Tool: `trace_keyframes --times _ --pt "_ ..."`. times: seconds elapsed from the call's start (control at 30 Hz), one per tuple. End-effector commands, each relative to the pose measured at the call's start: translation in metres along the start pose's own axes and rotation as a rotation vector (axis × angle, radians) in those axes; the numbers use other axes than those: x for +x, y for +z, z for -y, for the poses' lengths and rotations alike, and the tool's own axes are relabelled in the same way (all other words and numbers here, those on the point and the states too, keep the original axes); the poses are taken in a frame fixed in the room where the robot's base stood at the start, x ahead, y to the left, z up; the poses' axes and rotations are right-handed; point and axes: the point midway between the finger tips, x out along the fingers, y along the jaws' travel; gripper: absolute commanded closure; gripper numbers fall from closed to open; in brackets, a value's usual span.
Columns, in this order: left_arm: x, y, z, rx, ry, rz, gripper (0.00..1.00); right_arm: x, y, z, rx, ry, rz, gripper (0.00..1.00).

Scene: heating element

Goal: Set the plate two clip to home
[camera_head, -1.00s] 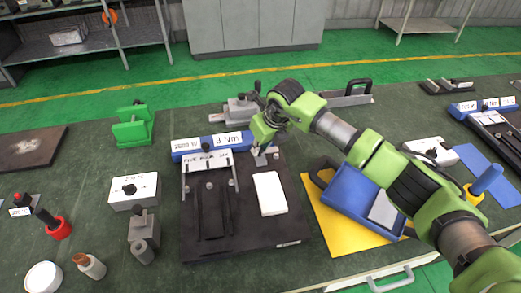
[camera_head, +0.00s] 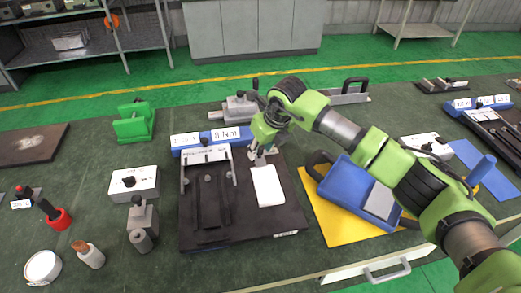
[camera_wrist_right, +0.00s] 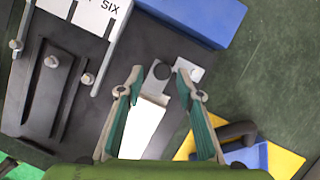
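My right gripper (camera_head: 262,150) points down over the back right of a black base plate (camera_head: 240,228). In the right wrist view it is open (camera_wrist_right: 160,76), with one green-padded finger on each side. In the head view the gripper partly hides this clip (camera_head: 264,159). A white plate (camera_head: 268,187) lies in front of the clip; it also shows between the fingers (camera_wrist_right: 143,128). Contact with the clip cannot be told. My left gripper is out of view.
A labelled white bracket (camera_head: 206,155) stands on the base's left side. A long blue block (camera_head: 185,150) runs behind. A blue holder (camera_head: 350,192) on a yellow sheet (camera_head: 322,218) is close on the right. A green stand (camera_head: 133,123) is farther left.

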Motion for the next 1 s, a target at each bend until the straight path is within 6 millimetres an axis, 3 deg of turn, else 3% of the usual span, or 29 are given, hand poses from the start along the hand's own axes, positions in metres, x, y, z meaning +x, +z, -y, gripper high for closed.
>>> trace_keyframes --times 0.3,0.5,0.7,1.0 --pt "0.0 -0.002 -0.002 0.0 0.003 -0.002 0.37 -0.066 0.002 0.0 -0.003 -0.002 0.004 0.67" --pt "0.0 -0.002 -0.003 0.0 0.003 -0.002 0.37 -0.098 0.001 0.0 -0.002 -0.001 0.002 0.67" --pt "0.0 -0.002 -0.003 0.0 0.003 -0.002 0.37 -0.11 0.0 -0.001 -0.002 0.0 0.0 0.67" --pt "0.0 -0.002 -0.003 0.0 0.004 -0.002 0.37 -0.111 0.0 -0.001 -0.002 0.0 -0.001 0.67"
